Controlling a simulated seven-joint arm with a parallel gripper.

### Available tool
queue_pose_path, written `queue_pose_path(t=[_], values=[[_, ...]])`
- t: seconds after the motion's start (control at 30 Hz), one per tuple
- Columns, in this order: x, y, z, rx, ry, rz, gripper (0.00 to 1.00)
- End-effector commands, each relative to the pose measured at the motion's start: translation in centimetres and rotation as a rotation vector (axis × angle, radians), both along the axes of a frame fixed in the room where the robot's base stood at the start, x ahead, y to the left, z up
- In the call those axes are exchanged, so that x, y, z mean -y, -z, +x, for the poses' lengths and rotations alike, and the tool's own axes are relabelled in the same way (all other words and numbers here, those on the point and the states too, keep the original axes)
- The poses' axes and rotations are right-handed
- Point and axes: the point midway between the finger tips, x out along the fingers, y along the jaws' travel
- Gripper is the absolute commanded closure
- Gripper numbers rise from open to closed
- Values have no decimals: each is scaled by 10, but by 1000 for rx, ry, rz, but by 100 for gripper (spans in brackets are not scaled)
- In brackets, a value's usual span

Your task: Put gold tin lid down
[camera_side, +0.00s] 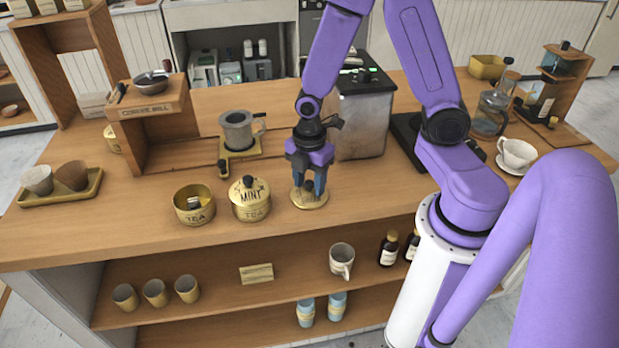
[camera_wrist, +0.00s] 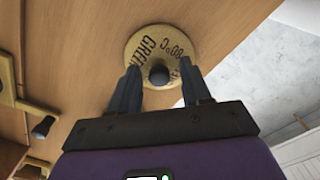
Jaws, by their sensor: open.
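The gold tin lid (camera_side: 309,199) lies flat on the wooden counter, to the right of the gold tins. In the wrist view the lid (camera_wrist: 142,50) shows printed lettering, part of it reading "GREE" and "80°C", and a dark round knob (camera_wrist: 158,75). My gripper (camera_side: 309,186) is right over the lid, pointing down. Its two fingers (camera_wrist: 158,82) stand apart on either side of the knob, with a gap between each finger and the knob. The gripper is open and holds nothing. The fingers partly cover the lid in both views.
An open gold tea tin (camera_side: 184,213) and a tin with a "MINT" lid (camera_side: 250,193) stand to the left. A metal grinder box (camera_side: 362,125) stands behind. The counter's front edge (camera_side: 345,223) is close to the lid. Bare counter lies to its right.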

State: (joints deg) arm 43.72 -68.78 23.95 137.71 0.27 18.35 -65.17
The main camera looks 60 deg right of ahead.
Motion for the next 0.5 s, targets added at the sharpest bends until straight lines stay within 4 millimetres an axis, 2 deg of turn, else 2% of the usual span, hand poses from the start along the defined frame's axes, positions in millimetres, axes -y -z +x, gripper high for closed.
queue_pose_path(t=[0.27,0.5], values=[[-1,-16,1,5,0,2,52],[-1,-51,2,7,0,3,52]])
